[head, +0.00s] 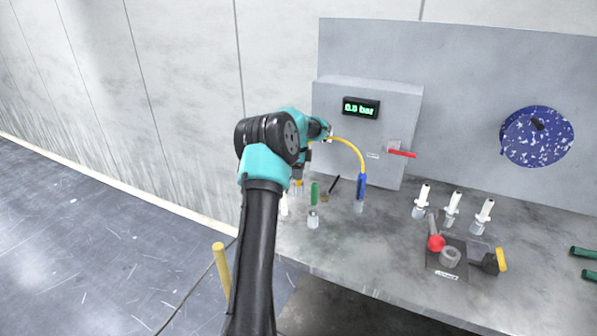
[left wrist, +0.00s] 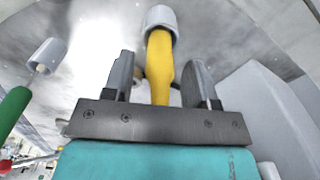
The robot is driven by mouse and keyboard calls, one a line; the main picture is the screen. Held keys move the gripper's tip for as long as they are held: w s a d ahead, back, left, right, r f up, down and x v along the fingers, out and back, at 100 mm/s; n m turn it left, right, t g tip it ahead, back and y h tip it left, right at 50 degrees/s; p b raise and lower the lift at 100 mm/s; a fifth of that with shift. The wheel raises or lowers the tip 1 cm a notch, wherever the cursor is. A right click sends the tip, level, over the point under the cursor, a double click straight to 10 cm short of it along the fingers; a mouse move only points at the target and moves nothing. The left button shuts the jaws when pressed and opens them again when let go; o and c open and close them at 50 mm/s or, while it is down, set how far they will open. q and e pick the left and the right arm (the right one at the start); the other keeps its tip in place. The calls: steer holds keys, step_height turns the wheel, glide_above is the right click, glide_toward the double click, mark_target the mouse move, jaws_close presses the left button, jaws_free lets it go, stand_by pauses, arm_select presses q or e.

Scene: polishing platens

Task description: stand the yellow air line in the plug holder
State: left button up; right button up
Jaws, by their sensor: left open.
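My left gripper (head: 299,170) points down over the left part of the bench, largely hidden behind its own wrist. In the left wrist view its two fingers (left wrist: 161,82) are apart, with a yellow tapered piece (left wrist: 159,62) between them, gaps showing on both sides. This looks like the yellow air line's end. Its far end meets a grey metal cup (left wrist: 160,17), seemingly seated in it. In the head view a bit of yellow (head: 298,183) shows just below the gripper. My right gripper is not in view.
A green piece (head: 314,191) stands at a metal cup (head: 313,219) close by. A blue handle (head: 361,187) with a curved yellow hose (head: 351,147) stands right of it. White-topped bottles (head: 453,207) and a dark tray (head: 434,266) are farther right. A grey box (head: 345,132) reading 0.0 bar stands behind.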

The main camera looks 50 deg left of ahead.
arm_select(q)
step_height(320, 180, up, 12)
steer(key=shift+r, duration=0.15)
stand_by(0.4)
steer(key=shift+c, duration=0.3)
stand_by(1.3)
